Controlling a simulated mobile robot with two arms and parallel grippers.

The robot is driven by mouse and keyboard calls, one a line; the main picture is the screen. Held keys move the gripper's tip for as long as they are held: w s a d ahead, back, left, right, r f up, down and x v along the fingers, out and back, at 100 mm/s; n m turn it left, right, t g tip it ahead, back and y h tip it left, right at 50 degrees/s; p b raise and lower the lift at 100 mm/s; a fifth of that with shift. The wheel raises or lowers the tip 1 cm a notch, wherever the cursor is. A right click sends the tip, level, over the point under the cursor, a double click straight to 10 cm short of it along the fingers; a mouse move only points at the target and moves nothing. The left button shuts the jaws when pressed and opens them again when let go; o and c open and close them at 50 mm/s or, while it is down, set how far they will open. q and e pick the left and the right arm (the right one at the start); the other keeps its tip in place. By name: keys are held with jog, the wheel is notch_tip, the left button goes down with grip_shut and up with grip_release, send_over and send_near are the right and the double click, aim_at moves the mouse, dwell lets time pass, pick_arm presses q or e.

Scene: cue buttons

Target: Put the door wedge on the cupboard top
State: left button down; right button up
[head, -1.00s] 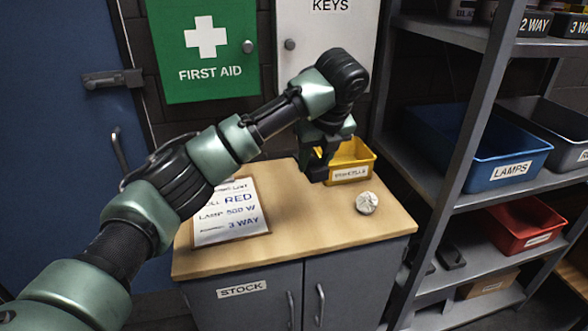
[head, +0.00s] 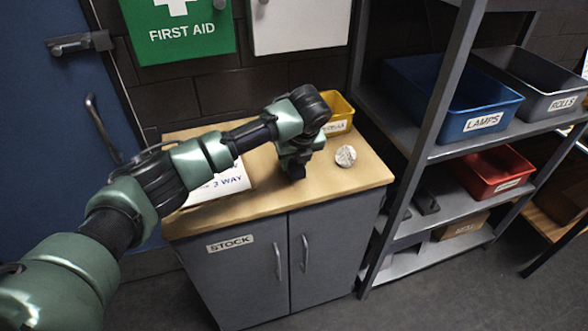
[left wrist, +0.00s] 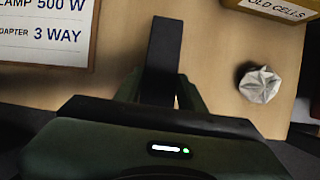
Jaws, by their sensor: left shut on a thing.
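My left gripper (head: 296,170) is over the cupboard top (head: 345,188), left of a crumpled ball, pointing down. It is shut on a dark, narrow block, the door wedge (left wrist: 163,55), which shows between the fingers in the left wrist view. In the head view the wedge is hard to tell from the dark gripper tips. I cannot tell whether the wedge touches the wood. The pale wooden cupboard top also fills much of the left wrist view (left wrist: 215,75). My right gripper is not in view.
The crumpled pale ball (head: 346,156) and a yellow "old cells" bin (head: 339,125) stand close by on the right. A clipboard notice (head: 222,185) lies to the left, partly behind my arm. A metal shelf rack with blue (head: 460,115) and red (head: 492,173) bins stands right of the cupboard.

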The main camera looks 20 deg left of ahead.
pick_arm(q)
jog(key=shift+f, duration=1.9)
jog(key=c, duration=0.9)
grip_release()
jog(key=shift+f, duration=0.1)
jog(key=shift+o, duration=0.2)
jog(key=b+v, duration=0.1)
jog(key=v, duration=1.1)
